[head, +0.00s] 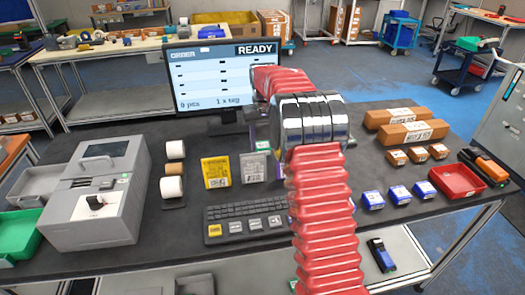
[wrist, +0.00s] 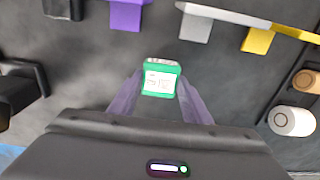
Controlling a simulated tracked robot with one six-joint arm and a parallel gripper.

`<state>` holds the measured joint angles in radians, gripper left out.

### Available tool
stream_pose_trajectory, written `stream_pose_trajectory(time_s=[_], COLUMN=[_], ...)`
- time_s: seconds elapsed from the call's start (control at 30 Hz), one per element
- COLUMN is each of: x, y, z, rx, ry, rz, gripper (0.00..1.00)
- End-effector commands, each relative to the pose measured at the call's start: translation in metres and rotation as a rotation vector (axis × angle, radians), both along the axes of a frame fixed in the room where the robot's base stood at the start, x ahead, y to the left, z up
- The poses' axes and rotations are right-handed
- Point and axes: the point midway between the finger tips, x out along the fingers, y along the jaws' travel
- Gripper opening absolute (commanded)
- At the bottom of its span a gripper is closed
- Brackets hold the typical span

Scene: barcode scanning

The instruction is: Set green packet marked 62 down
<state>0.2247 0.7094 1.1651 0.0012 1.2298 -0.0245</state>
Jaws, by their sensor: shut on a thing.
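In the wrist view, a small green packet (wrist: 161,80) with a white label sits between the two purple fingers of my gripper (wrist: 160,90). The fingers are shut on its sides, and its mark is too small to read. Dark table surface surrounds it; whether it touches the table I cannot tell. In the head view, my red ribbed arm hides the gripper. A bit of green and white (head: 262,145) beside the arm looks like the same packet, behind the grey packet.
A yellow packet (head: 215,172) and a grey packet (head: 252,167) stand left of my arm, behind the keyboard (head: 245,210). The monitor (head: 222,75) stands behind.

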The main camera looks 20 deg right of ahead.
Motion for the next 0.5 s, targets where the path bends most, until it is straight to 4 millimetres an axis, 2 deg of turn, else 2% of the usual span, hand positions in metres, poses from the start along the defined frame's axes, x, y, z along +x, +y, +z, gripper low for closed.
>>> stream_pose_trajectory(time_s=[0.17, 0.5], x=[0.000, 0.000], y=[0.000, 0.000], z=[-0.002, -0.036], rx=[0.000, 0.000], ry=[0.000, 0.000], rz=[0.001, 0.000], gripper=[0.17, 0.17])
